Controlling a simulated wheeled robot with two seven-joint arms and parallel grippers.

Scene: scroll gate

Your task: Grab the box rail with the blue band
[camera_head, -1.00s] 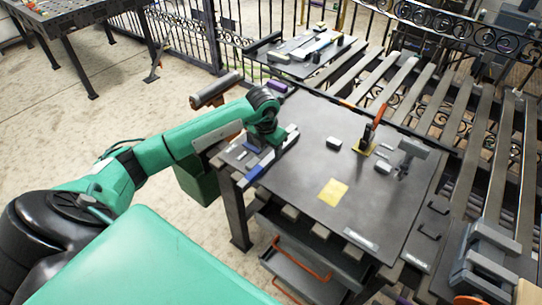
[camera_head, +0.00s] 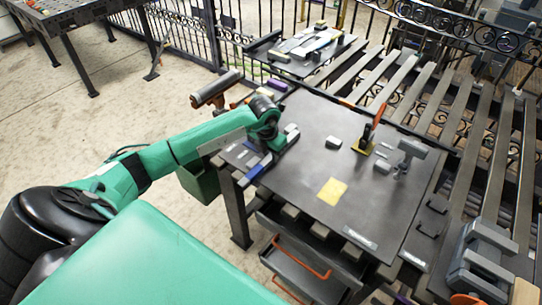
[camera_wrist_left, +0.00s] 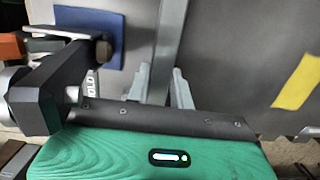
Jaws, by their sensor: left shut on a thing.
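My right gripper is in neither view.
The worktable (camera_head: 300,205) carries a yellow square (camera_head: 332,191), an orange-handled clamp (camera_head: 372,128), and small grey blocks (camera_head: 333,142) to the right. A blue patch (camera_wrist_left: 112,28) shows beside the gripper. The table's middle is mostly clear.

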